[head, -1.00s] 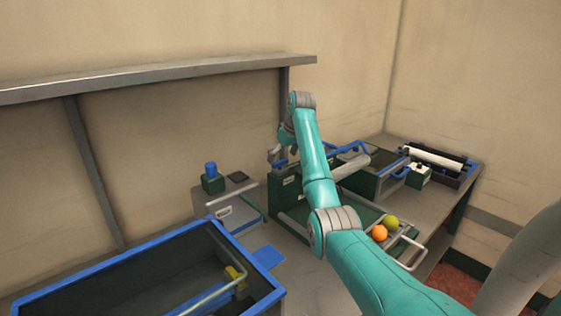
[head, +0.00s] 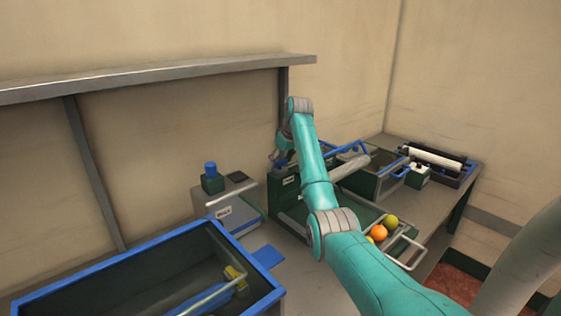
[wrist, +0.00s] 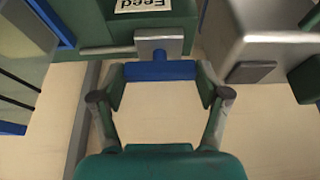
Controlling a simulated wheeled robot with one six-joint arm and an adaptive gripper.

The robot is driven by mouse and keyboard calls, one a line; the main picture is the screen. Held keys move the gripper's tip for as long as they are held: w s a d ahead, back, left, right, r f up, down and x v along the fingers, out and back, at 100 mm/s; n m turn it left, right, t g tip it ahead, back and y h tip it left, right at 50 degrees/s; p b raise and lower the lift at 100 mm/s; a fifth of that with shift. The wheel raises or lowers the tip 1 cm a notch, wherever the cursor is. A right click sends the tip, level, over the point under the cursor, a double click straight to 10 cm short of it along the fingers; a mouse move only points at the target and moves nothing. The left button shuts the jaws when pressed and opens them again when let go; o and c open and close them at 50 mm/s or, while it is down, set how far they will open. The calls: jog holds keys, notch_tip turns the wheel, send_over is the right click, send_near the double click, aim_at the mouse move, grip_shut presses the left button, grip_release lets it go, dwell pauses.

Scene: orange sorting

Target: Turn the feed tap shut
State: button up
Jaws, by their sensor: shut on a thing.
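The feed tap's blue bar handle (wrist: 160,70) lies crosswise in the wrist view, below a grey block (wrist: 160,40) on a dark green housing (wrist: 90,22). A white label (wrist: 143,5) reading "Feed" upside down sits on the housing. My gripper (wrist: 161,82) is shut on the blue handle, with one finger at each end of it. In the head view my gripper is mostly hidden behind my arm, at the left side of the green housing (head: 290,196).
An orange (head: 378,232) and a yellow-green fruit (head: 390,221) lie in the tray beside my arm. A grey box (head: 242,200) with a blue-topped green part (head: 211,178) stands to the left. A blue-rimmed bin (head: 130,262) is at front left. A shelf (head: 160,74) runs above.

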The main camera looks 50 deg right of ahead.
jog(key=m+h, duration=0.1)
jog(key=m, duration=0.3)
jog(key=shift+a+g, duration=0.15)
jog(key=shift+g, duration=0.25)
jog(key=m+g+h, duration=0.1)
jog(key=m, duration=0.3)
jog(key=shift+w+m, duration=0.1)
jog(key=shift+m, duration=0.2)
jog(key=m+g, duration=0.1)
jog(key=m, duration=0.1)
jog(key=m+h, duration=0.1)
jog(key=m, duration=0.1)
jog(key=shift+w+m+g, duration=0.1)
jog(key=shift+m+g, duration=0.2)
jog(key=shift+g, duration=0.1)
jog(key=m+g, duration=0.1)
jog(key=m, duration=0.3)
jog(key=shift+f+m+g, duration=0.1)
jog(key=shift+m+g, duration=0.2)
jog(key=shift+g, duration=0.1)
jog(key=o, duration=1.2)
jog(key=shift+c, duration=0.2)
jog(key=shift+w+a+r, duration=0.1)
jog(key=shift+r, duration=0.1)
